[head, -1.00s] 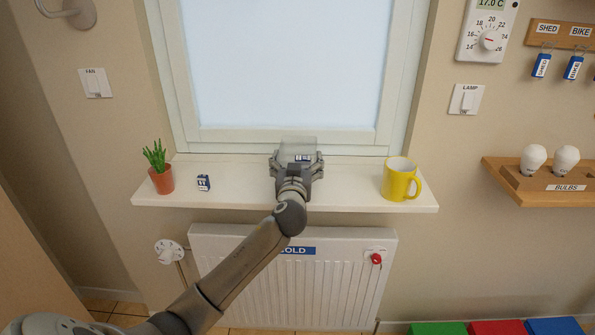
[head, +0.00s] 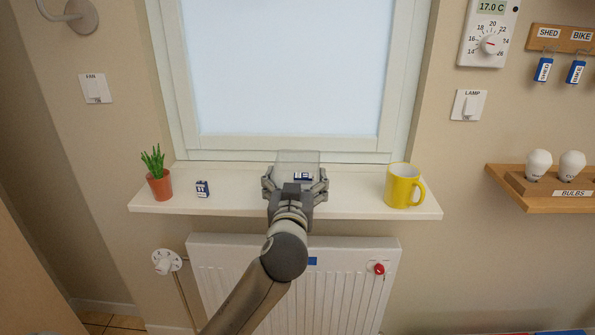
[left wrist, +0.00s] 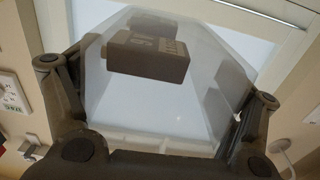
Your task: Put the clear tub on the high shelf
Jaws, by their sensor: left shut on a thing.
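The clear tub (head: 297,159) is see-through and sits in my left gripper (head: 296,186) above the middle of the white windowsill (head: 235,203) in the head view. My left gripper is shut on the tub, with a finger at each side. A small dark battery-like block (head: 303,176) shows through the tub. In the left wrist view the tub (left wrist: 215,70) fills the middle between the fingers, with the block (left wrist: 148,55) seen through its wall. I cannot tell whether the tub touches the sill. No high shelf shows clearly. My right gripper is not in view.
A potted plant (head: 159,184) and a small blue-and-white block (head: 202,188) stand on the sill's left. A yellow mug (head: 402,186) stands at its right. A radiator (head: 340,285) is below. A wooden bulb shelf (head: 560,191) is on the right wall.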

